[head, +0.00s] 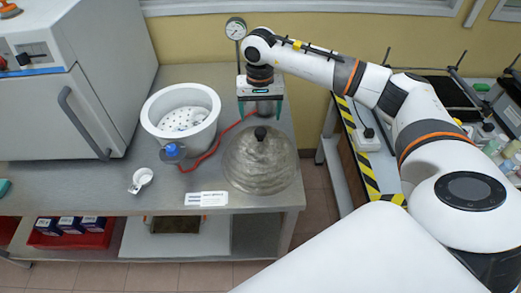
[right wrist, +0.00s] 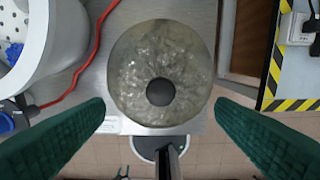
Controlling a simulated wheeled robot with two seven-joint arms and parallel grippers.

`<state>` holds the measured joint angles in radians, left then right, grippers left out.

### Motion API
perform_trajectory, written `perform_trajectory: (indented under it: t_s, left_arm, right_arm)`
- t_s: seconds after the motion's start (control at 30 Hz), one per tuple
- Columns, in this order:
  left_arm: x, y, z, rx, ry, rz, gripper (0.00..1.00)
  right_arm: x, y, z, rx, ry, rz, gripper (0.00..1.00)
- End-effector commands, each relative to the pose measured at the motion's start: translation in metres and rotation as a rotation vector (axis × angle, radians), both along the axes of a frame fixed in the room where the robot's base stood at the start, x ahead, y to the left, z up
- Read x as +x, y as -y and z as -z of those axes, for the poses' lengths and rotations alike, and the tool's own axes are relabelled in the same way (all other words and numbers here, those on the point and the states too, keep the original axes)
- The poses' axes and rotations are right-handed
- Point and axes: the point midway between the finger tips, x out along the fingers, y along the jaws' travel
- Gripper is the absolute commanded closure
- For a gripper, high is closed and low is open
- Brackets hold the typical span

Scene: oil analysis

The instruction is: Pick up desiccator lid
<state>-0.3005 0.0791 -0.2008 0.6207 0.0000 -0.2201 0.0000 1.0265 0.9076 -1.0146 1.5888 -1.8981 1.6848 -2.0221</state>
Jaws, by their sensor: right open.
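The desiccator lid (head: 258,172) is a clear glass dome with a black knob (head: 260,133) on top. It rests on the grey bench near its front right corner. In the right wrist view the lid (right wrist: 150,50) is seen from above, with the knob (right wrist: 160,92) between my fingers in the picture. My right gripper (head: 262,106) hangs behind and above the lid, apart from it. Its green fingers are spread and empty in the right wrist view (right wrist: 160,106). My left gripper is not in view.
The white desiccator bowl (head: 152,120) with a perforated plate stands left of the lid. A red hose (head: 208,156) and a blue-capped item (head: 172,151) lie between. A dial gauge (head: 236,29) stands behind. A white label (head: 206,198) lies at the bench front.

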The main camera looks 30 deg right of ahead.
Motion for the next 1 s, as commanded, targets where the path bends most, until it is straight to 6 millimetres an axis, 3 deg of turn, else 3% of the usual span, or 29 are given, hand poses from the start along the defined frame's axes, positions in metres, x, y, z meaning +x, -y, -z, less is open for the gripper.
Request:
perform_trajectory:
  t_s: [0.13,0.33,0.53,0.7,0.97,1.0]
  left_arm:
    - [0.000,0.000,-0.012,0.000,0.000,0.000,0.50]
    - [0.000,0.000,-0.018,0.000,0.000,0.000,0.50]
    - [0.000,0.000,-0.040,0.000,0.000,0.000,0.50]
    - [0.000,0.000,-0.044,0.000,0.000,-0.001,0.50]
    - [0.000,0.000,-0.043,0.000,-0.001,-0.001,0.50]
    - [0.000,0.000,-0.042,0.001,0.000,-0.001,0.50]
  right_arm:
    - [-0.001,-0.001,0.021,0.003,-0.003,0.001,0.21]
    - [-0.001,-0.001,0.035,0.002,-0.002,0.001,0.21]
    - [-0.003,0.000,0.060,0.004,-0.005,0.002,0.21]
    - [-0.002,0.000,0.082,0.004,-0.001,0.002,0.21]
    - [-0.001,0.001,0.085,0.004,0.001,0.002,0.21]
    - [-0.001,0.001,0.085,0.004,0.001,0.002,0.28]
